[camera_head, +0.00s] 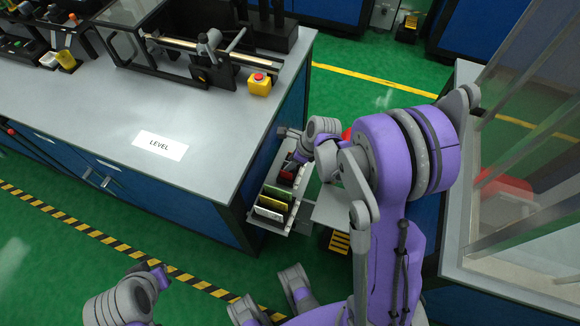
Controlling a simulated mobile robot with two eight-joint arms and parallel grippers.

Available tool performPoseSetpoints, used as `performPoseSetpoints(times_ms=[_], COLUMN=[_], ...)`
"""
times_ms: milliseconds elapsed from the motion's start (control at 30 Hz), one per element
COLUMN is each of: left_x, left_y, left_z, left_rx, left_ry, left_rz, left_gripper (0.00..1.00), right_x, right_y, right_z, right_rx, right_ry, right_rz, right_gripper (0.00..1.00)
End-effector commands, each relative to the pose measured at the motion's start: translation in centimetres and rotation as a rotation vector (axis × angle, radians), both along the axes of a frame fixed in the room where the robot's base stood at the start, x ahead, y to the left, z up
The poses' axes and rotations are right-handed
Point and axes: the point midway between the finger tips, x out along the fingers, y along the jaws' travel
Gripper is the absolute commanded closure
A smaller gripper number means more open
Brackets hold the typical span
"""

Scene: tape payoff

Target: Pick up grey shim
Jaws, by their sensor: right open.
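A small rack (252,217) at the right side of the bench holds several thin upright plates. I make out a red plate (287,177), a green plate (277,193), a yellow plate (272,204) and a pale plate (268,213) at the near end. I cannot tell for sure which one is the grey shim. My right gripper (292,162) is open at the far end of the rack, close to the red plate; its fingers are small and partly hidden. My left gripper (160,275) is low at the bottom left, away from the rack, its jaws unclear.
The grey bench (90,135) bears a "LEVEL" label (160,146), a yellow box with a red button (259,84) and a black-framed machine (205,65). A clear-panelled enclosure (520,190) stands at the right. Green floor (150,235) is open in front of the bench.

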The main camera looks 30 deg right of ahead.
Motion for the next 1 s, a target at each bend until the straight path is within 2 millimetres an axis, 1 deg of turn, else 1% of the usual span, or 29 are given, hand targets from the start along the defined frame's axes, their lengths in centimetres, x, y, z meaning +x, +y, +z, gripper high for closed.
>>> performPoseSetpoints(times_ms=[33,100,300,367,400,533,1000], left_x=[-0.01,-0.01,-0.01,-0.01,-0.01,-0.01,-0.01], left_y=[0.00,0.00,0.00,0.00,0.00,0.00,0.00], left_z=[-0.09,-0.12,-0.09,-0.09,-0.09,-0.09,-0.08], left_rx=[0.000,0.000,0.000,0.000,0.000,0.000,0.000], left_ry=[0.000,0.000,0.000,0.000,0.000,0.000,0.000], left_rz=[0.000,0.000,0.000,0.000,0.000,0.000,0.000], left_gripper=[1.00,1.00,1.00,1.00,1.00,1.00,1.00], right_x=[0.12,0.18,0.19,0.19,0.18,0.19,0.19], right_y=[0.11,0.18,0.18,0.18,0.18,0.17,0.17], right_z=[-0.45,-0.70,-0.69,-0.69,-0.68,-0.67,-0.62], right_rx=[0.000,-0.001,0.000,0.000,0.000,0.000,0.000], right_ry=[0.000,-0.001,0.000,0.000,0.000,0.000,0.000], right_rz=[0.000,0.000,-0.001,-0.001,-0.001,-0.001,-0.001], right_gripper=[0.59,0.59,0.59,0.69,0.76,0.99,1.00])
